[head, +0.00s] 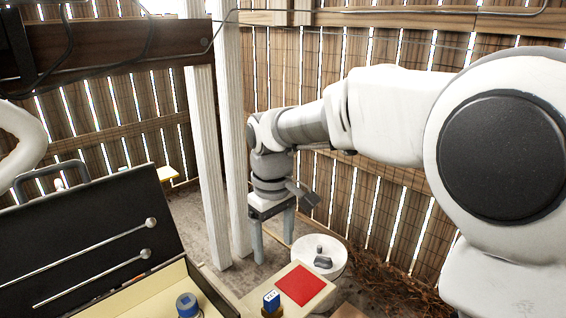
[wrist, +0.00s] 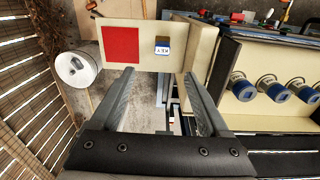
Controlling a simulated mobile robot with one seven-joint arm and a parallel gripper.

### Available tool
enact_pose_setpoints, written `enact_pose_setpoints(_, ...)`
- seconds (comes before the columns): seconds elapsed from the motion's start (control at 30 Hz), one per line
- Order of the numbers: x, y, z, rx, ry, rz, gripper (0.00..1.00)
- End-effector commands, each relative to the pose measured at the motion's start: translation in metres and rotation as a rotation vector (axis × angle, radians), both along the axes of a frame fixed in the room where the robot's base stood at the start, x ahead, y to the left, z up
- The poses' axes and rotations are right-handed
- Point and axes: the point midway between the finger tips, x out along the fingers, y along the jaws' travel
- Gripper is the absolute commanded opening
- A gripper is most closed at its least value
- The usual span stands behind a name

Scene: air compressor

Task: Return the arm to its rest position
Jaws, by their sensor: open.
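My arm reaches from the right side of the head view toward the middle, bending down at the wrist. My gripper (head: 274,248) points down with its two grey fingers spread apart and nothing between them. In the wrist view my gripper (wrist: 160,84) also shows open and empty, its fingertips near the edge of a beige board (wrist: 113,55). On that board are a red square (wrist: 120,44) and a small blue-and-white block (wrist: 162,47) marked with letters. The gripper looks clear of both in the wrist view.
An open black case (head: 85,225) stands at the left, with a blue-capped part (head: 187,304) in it. A white round bucket (head: 330,252) stands beyond the board. White posts (head: 204,150) rise left of the gripper. A wooden slat fence (head: 300,75) closes the back.

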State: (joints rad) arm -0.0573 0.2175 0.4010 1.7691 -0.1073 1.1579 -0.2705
Motion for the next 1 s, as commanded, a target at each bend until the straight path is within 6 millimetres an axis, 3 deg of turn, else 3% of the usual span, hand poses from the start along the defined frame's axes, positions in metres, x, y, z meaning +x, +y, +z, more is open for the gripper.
enact_pose_setpoints(0.2, -0.029, -0.044, 0.029, -0.016, -0.102, -0.141, 0.79)
enact_pose_setpoints(0.5, -0.084, -0.105, 0.055, 0.017, -0.249, -0.379, 0.79)
enact_pose_setpoints(0.8, -0.143, -0.15, 0.058, 0.111, -0.382, -0.61, 0.79)
enact_pose_setpoints(1.0, -0.168, -0.164, 0.051, 0.176, -0.436, -0.71, 0.79)
